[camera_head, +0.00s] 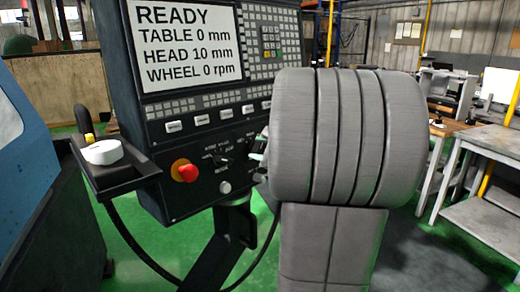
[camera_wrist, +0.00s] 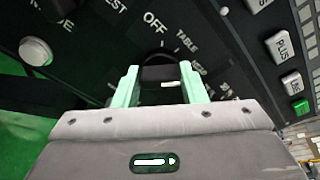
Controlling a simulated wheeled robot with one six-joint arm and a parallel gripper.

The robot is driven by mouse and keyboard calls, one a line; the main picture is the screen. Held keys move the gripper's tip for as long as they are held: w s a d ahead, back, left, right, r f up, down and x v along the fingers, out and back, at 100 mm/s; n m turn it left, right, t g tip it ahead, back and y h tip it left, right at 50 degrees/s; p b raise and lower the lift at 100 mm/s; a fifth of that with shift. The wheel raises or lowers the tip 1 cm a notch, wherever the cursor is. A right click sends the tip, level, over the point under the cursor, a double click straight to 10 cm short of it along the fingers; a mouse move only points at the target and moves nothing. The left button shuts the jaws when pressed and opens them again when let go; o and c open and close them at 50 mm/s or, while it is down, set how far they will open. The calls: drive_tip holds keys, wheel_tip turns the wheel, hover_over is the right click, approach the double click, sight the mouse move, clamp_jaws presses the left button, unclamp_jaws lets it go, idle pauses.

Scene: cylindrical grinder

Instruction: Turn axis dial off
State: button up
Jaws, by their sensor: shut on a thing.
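The axis dial (camera_wrist: 159,72) is a black knob on the dark control panel, seen in the wrist view. The printed word OFF stands just above it, with TABLE and further labels to its right. My gripper (camera_wrist: 160,78) has its two pale green fingers on either side of the dial, shut on it. A short white mark shows between the fingers; I cannot tell which label the dial points to. In the head view my gripper (camera_head: 259,152) is at the panel's lower right, and my grey arm hides most of it and the dial.
The screen (camera_head: 187,42) reads READY, TABLE 0 mm, HEAD 10 mm, WHEEL 0 rpm. A red emergency stop button (camera_head: 185,171) and a white button (camera_head: 225,187) are left of my gripper. Another black knob (camera_head: 219,158) is close by. A workbench (camera_head: 490,145) stands at the right.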

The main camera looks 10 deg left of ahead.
drive_tip(key=shift+f+b, duration=0.15)
drive_tip(key=shift+b, duration=0.2)
drive_tip(key=n+b, duration=0.1)
drive_tip(key=b, duration=0.1)
drive_tip(key=n+b, duration=0.1)
drive_tip(key=b, duration=0.1)
drive_tip(key=shift+f+n, duration=0.3)
drive_tip(key=n+t+b, duration=0.1)
drive_tip(key=n+b, duration=0.4)
drive_tip(key=b, duration=0.4)
drive_tip(key=shift+f, duration=0.15)
drive_tip(key=n+y+b, duration=0.1)
drive_tip(key=n+b, duration=0.3)
drive_tip(key=b, duration=0.2)
drive_tip(key=shift+n, duration=0.3)
drive_tip(key=n+b, duration=0.1)
drive_tip(key=b, duration=0.1)
drive_tip(key=n+b, duration=0.2)
drive_tip(key=shift+r+n, duration=0.2)
drive_tip(key=shift+n, duration=0.1)
drive_tip(key=shift+r, duration=0.1)
drive_tip(key=o, duration=1)
